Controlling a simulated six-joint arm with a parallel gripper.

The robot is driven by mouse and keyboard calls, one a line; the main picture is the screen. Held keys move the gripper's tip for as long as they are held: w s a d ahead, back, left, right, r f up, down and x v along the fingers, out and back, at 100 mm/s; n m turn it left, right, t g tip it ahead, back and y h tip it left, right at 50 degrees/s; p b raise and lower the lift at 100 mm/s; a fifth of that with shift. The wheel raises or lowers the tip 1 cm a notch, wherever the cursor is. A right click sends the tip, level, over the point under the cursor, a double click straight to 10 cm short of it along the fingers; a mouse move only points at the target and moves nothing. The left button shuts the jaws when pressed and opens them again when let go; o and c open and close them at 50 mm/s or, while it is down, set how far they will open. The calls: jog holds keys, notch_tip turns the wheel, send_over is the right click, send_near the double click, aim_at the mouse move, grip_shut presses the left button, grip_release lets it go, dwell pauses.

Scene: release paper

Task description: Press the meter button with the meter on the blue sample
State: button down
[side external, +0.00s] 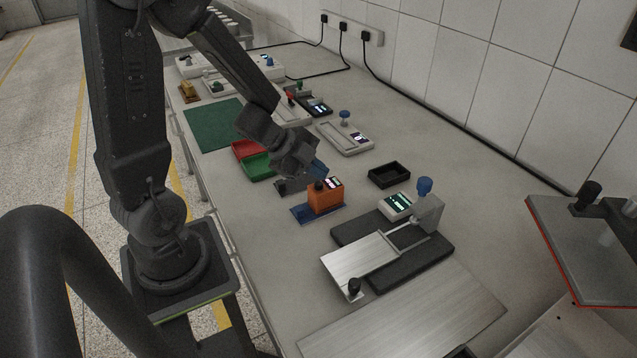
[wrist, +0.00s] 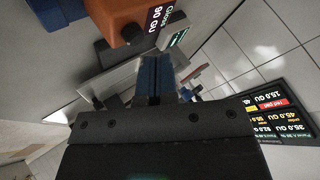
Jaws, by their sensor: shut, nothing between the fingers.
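The orange meter (side external: 325,197) stands on the flat blue sample (side external: 304,214) in the middle of the bench. Its lit display (side external: 333,183) faces up, and a dark round button (side external: 319,185) sits beside the display. The wrist view shows the orange meter (wrist: 108,14) at the top, its display (wrist: 157,18) reading 90 GU and the dark button (wrist: 133,34) at its edge. My gripper (side external: 319,170) is shut and empty, with blue fingertips just behind and above the meter. In the wrist view the fingertips (wrist: 155,68) appear apart from the button, though depth is hard to judge.
A red tray (side external: 246,149) and a green tray (side external: 257,167) lie left of my gripper. A black tray (side external: 389,175) is to the right. A green mat (side external: 214,125) lies farther back. A screen (wrist: 275,113) shows GU values.

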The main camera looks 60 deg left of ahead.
aim_at(318, 186)
jog(key=shift+f, duration=0.1)
jog(key=shift+f, duration=0.3)
jog(key=shift+f, duration=0.55)
dwell(0.8)
jog(key=shift+r, duration=0.95)
jog(key=shift+r, duration=0.1)
jog(key=shift+r, duration=2.45)
